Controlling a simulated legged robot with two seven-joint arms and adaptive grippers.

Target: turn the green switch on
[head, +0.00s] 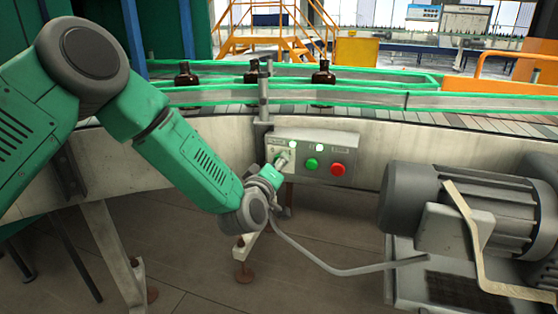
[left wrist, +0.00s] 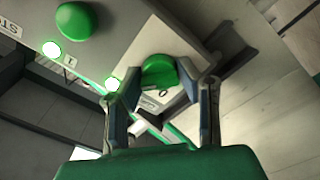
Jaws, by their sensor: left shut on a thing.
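The grey control box (head: 345,148) is mounted on the side of the conveyor in the head view. My left gripper (head: 282,160) reaches its left end and hides the switch there. In the left wrist view the green switch (left wrist: 158,70) is a rounded knob between the two fingers of my left gripper (left wrist: 160,80), which is shut on it. A "0" mark shows just below the knob. I cannot tell which position the knob points to. Lit lamps (left wrist: 112,84) show beside it. My right gripper is in neither view.
A green button (head: 311,163) and a red button (head: 337,169) sit right of the switch, close to my gripper. A grey motor (head: 470,200) stands at the right. Amber bottles (head: 323,74) stand on the conveyor behind.

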